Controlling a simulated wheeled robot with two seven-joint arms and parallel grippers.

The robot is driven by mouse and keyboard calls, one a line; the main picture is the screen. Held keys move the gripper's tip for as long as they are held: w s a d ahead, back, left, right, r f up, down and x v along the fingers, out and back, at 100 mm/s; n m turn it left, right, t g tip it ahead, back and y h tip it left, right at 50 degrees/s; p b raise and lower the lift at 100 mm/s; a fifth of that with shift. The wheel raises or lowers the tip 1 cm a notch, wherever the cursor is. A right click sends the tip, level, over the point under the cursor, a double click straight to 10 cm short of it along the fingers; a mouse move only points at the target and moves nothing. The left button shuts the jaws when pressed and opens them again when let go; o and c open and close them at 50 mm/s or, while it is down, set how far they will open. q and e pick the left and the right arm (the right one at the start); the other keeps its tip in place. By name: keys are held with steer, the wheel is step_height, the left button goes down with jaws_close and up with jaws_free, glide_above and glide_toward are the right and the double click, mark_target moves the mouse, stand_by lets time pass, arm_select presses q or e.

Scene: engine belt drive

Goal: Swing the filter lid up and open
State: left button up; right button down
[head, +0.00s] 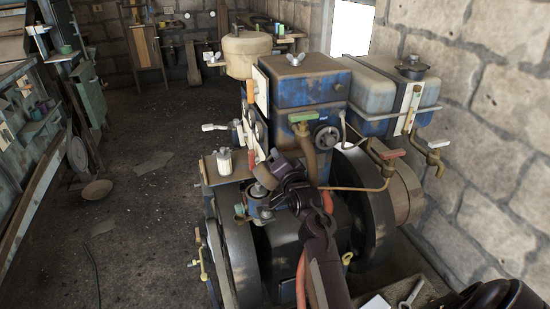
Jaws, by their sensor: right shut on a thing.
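The engine has a blue box (300,92) with a flat brown top and a wing nut. A beige round canister (247,56) with a domed top stands behind it to the left. My right gripper (266,182) reaches in from the lower right to the engine's near side, below the gauges. It is shut on a small brown round part (265,174), tilted above a small blue fitting (256,205). This part may be the filter lid; I cannot tell how far open it is. The fingers and arm hide part of it. My left gripper is out of view.
Black flywheels (368,205) stand either side of my right forearm. A brown pipe with a red-handled tap (387,154) is to the right. A white jar (224,160) stands left of the gripper. A blue-grey tank (385,92) is near the stone wall. The floor at left is mostly open.

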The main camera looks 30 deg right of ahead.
steer(key=shift+d, duration=0.1)
stand_by(0.3)
steer(key=c, duration=1.5)
jaws_free()
steer(key=shift+s+f, duration=0.1)
steer(key=shift+s, duration=0.1)
steer(key=b+v, duration=0.2)
steer(key=v, duration=0.5)
steer(key=shift+s, duration=0.2)
